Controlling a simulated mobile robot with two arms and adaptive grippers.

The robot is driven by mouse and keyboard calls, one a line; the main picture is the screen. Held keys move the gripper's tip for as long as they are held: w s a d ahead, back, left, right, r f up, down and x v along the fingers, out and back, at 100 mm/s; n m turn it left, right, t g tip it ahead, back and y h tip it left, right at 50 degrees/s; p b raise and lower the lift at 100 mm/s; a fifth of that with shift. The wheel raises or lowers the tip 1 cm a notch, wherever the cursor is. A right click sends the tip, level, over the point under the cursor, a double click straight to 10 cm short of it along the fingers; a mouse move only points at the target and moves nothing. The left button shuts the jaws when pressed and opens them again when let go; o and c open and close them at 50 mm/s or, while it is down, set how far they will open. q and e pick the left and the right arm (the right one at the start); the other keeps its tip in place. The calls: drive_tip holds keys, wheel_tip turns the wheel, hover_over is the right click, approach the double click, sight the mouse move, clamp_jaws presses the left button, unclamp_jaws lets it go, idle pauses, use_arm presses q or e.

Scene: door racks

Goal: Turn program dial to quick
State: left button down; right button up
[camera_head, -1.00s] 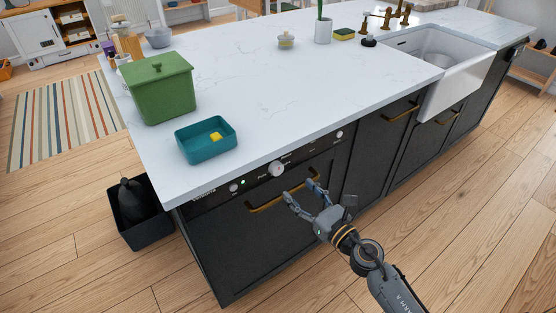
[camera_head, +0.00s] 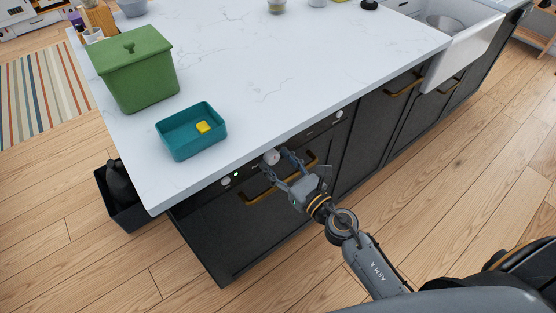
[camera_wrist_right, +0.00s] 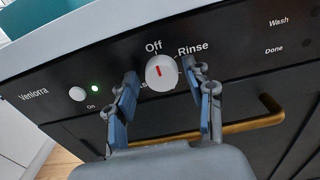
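The white program dial (camera_wrist_right: 161,74) is on the black dishwasher panel (camera_wrist_right: 245,50), with its red mark pointing up toward "Off". "Rinse" is printed to its upper right; another label at its lower left is partly hidden by a finger, and I cannot read "quick". The dial also shows in the head view (camera_head: 271,157). My right gripper (camera_wrist_right: 164,76) is open, with one blue-padded finger on each side of the dial. I cannot tell whether either finger touches it. In the head view my right gripper (camera_head: 279,167) is at the panel. My left gripper is out of view.
A white button (camera_wrist_right: 77,94) and lit green light (camera_wrist_right: 95,88) are left of the dial. The brass handle (camera_wrist_right: 240,128) runs below the panel. The worktop (camera_head: 270,80) overhangs above, with a teal tray (camera_head: 175,150) and green bin (camera_head: 137,75) on it.

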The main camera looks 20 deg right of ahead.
drive_tip(key=c, duration=0.7)
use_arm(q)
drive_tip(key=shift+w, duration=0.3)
use_arm(e)
drive_tip(key=shift+c, duration=0.6)
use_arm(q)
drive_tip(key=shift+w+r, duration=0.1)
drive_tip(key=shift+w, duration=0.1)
